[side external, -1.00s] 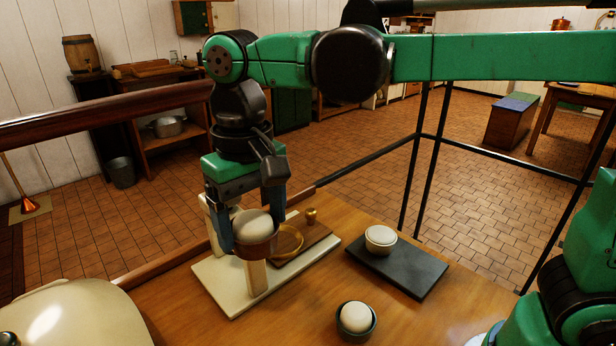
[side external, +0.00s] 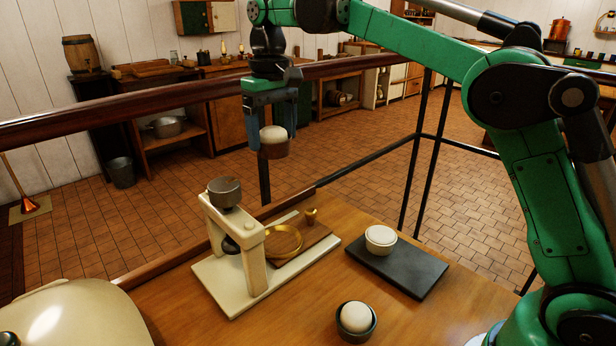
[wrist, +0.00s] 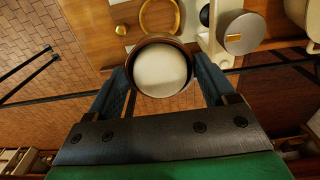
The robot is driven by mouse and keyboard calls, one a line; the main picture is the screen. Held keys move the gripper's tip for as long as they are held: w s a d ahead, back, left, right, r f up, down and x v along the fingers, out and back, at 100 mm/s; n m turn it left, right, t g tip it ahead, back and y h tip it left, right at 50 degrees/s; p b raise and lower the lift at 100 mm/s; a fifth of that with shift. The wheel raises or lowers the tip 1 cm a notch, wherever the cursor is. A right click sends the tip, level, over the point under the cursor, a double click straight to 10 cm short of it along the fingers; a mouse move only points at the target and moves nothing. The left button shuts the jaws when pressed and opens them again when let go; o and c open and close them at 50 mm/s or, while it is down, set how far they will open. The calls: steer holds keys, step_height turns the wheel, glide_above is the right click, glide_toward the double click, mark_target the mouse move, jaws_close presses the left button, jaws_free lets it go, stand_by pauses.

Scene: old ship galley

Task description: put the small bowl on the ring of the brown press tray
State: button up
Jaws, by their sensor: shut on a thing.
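My gripper (side external: 272,122) is shut on a small brown bowl (side external: 275,152) with a pale, rounded filling. It holds the bowl upright, high in the air behind the press, clear of the table. In the wrist view the bowl (wrist: 162,95) sits between the two fingers. The brown press tray (side external: 316,233) lies on the cream press base (side external: 222,280), beside the press frame. Its brass ring (side external: 300,240) is empty. In the wrist view the ring (wrist: 178,14) is partly cut off at the top edge, beyond the bowl.
The cream press frame (side external: 255,265) with a grey knob (side external: 225,192) stands left of the ring. A small brass piece (side external: 311,215) is at the tray's far end. A cream bowl (side external: 380,245) stands on a dark slab (side external: 415,277); a dark green bowl (side external: 368,329) stands at the front.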

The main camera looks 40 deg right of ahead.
step_height(320, 180, down, 19)
steer(key=shift+r, duration=0.15)
stand_by(0.5)
steer(key=o, duration=1.4)
steer(key=shift+c, duration=0.2)
step_height(320, 180, up, 12)
steer(key=f, duration=0.1)
steer(key=s+d+f+t, duration=0.1)
steer(key=s+t, duration=0.6)
steer(key=s, duration=0.8)
steer(key=shift+s+d, duration=0.2)
steer(key=shift+d, duration=0.6)
